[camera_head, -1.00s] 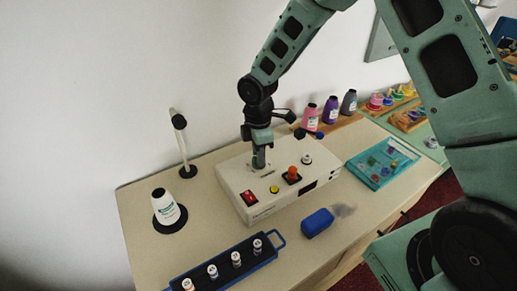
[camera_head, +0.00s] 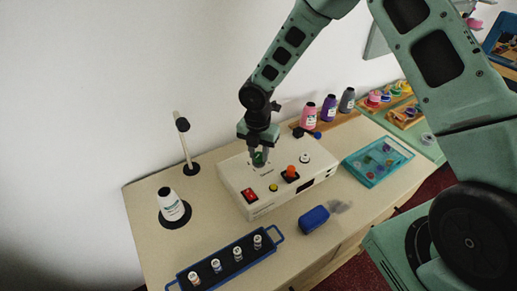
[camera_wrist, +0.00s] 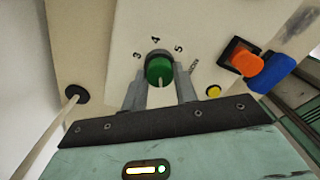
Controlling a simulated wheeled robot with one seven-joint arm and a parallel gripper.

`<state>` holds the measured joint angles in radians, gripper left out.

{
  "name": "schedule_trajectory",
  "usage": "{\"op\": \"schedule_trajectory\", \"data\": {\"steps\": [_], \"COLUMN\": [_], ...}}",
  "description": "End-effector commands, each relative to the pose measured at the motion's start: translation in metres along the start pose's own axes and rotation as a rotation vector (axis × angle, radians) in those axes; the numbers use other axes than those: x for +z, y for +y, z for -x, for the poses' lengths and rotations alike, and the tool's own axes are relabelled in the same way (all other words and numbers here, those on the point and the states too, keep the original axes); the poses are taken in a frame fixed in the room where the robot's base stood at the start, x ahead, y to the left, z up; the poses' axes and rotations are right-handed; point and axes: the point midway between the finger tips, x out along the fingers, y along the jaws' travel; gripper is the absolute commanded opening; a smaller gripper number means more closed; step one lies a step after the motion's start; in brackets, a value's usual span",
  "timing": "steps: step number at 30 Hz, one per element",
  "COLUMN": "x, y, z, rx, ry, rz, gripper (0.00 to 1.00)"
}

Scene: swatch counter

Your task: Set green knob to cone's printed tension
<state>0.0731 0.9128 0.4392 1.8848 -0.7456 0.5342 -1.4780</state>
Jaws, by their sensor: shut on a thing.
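The green knob (camera_wrist: 159,69) sits on the top of a cream control box (camera_head: 240,196); in the wrist view printed numbers 3, 4 and 5 curve around its far side. A pale pointer line on the knob shows at its near side. My gripper (camera_head: 259,158) is over the box, and its two fingers (camera_wrist: 160,85) are shut on the knob from both sides. The white cone (camera_head: 171,203) with a dark teal printed label stands on a black disc at the left; its print is too small to read.
The box also bears a red switch (camera_head: 249,195), a yellow button (camera_head: 273,187), an orange knob (camera_head: 291,171) and a white knob (camera_head: 305,158). A blue spool rack (camera_head: 225,264) lies in front. A blue block (camera_head: 314,219) and teal tray (camera_head: 378,161) are right.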

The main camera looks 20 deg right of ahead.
Motion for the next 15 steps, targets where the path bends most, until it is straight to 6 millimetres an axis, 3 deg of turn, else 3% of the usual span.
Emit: {"op": "schedule_trajectory", "data": {"steps": [15], "x": [0.0024], "y": [0.0004], "z": [0.0011], "rx": [0.001], "ry": [-0.007], "rz": [0.103], "gripper": [0.06]}}
